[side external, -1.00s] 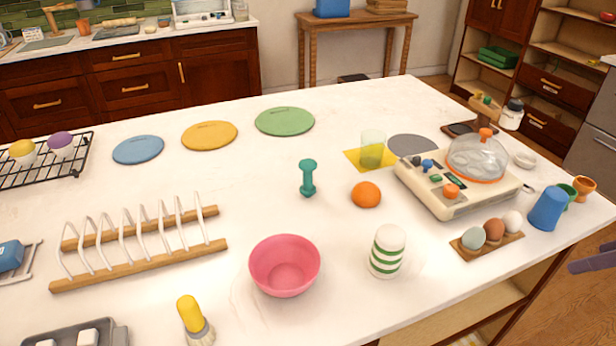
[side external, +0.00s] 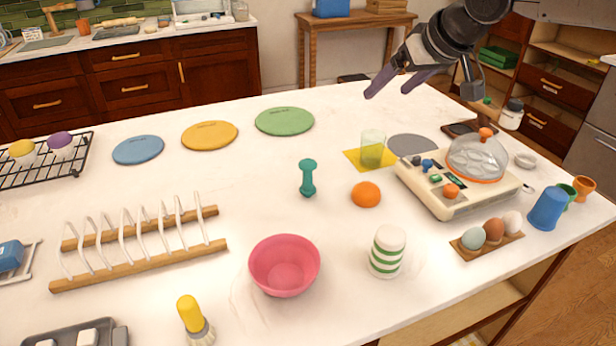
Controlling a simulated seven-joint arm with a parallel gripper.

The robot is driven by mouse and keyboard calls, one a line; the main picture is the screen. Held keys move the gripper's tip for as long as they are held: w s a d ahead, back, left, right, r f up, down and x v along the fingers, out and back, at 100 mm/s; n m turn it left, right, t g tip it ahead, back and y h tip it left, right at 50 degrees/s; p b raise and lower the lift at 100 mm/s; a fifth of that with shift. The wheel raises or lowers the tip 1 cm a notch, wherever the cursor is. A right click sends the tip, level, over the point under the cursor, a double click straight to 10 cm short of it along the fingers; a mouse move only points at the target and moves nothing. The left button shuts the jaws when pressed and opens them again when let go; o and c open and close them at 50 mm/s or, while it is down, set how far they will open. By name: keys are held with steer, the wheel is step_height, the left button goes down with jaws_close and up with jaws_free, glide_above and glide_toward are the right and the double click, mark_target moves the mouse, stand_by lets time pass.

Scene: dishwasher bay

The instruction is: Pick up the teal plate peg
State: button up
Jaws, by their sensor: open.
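My gripper (side external: 386,92) is open and empty. It hangs in the air at the upper right, above the far side of the table, apart from the peg and to its right in the picture. Its fingers point down and to the left.
A pink bowl (side external: 285,265) and a striped cup (side external: 388,251) are in front. A wooden rack (side external: 140,264) is at left. Flat discs, including a green one (side external: 285,121), lie behind.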

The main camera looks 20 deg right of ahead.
steer(key=w+a+f+n+g, duration=0.1)
steer(key=w+a+f, duration=0.3)
steer(key=a+f, duration=0.2)
glide_toward(311, 165)
steer(key=shift+n+g, duration=0.4)
steer(key=x, duration=0.7)
steer(key=shift+w+r, duration=0.2)
steer(key=shift+w, duration=0.05)
steer(key=shift+x, duration=2.9)
steer(key=shift+c, duration=0.2)
jaws_close()
steer(key=shift+r, duration=0.1)
